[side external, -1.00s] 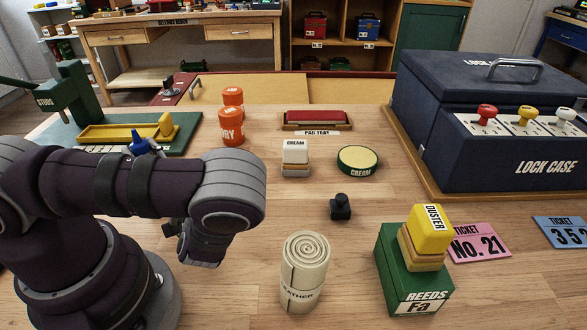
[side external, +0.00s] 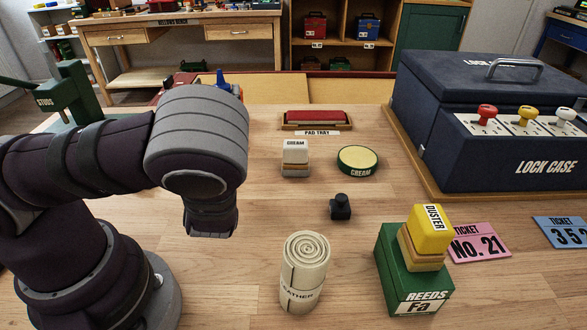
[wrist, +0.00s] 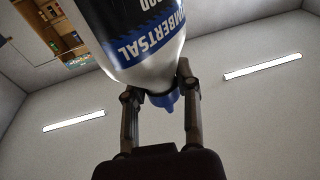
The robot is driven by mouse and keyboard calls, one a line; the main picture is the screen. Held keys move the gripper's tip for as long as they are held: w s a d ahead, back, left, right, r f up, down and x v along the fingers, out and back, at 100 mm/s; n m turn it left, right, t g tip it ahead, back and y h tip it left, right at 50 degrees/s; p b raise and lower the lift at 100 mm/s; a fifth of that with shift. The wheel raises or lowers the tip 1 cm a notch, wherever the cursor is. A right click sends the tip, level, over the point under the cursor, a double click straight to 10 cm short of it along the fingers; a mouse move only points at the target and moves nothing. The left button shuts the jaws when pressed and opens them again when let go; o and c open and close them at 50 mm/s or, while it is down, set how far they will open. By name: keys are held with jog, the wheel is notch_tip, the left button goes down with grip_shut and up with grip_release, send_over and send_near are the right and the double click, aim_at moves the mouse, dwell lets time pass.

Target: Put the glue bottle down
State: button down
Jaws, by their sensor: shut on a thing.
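The glue bottle (wrist: 150,42) is white with a dark and blue label and a blue cap. In the wrist view it hangs upside down in the picture, and the top edge cuts it off. My gripper (wrist: 158,82) is shut on it near the cap end, one finger on each side. In the side external view only the blue tip of the glue bottle (side external: 220,77) shows above my arm. My gripper and the rest of the bottle are hidden there. I cannot tell how high it is held.
A pad tray (side external: 316,121), a cream block (side external: 295,160) and a cream tin (side external: 358,160) stand mid-bench. A leather roll (side external: 304,272) and a green reeds box (side external: 409,275) are in front. The lock case (side external: 480,125) fills the right.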

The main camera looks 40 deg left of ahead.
jog(key=w+d+r+m+t+h, duration=0.4)
jog(key=d+m+h, duration=0.1)
jog(key=d+h, duration=0.3)
jog(key=w+d+r+m+t+h, duration=0.3)
jog(key=w+d+r+m+h, duration=0.2)
jog(key=d+h, duration=0.3)
jog(key=s+a+f+n+g+y, duration=0.6)
jog(key=s+a+f+n+y, duration=0.4)
jog(key=y, duration=0.5)
jog(key=shift+m, duration=0.3)
jog(key=shift+w+a+f, duration=0.1)
jog(key=shift+w+f, duration=0.15)
jog(key=shift+f, duration=0.6)
jog(key=shift+w+a+f, duration=0.15)
jog(key=shift+w+f, duration=0.1)
jog(key=shift+f, duration=0.6)
jog(key=shift+w+a+f, duration=0.1)
jog(key=shift+w+f, duration=0.15)
jog(key=shift+f, duration=1.05)
jog(key=c, duration=0.7)
grip_release()
jog(key=shift+f, duration=0.1)
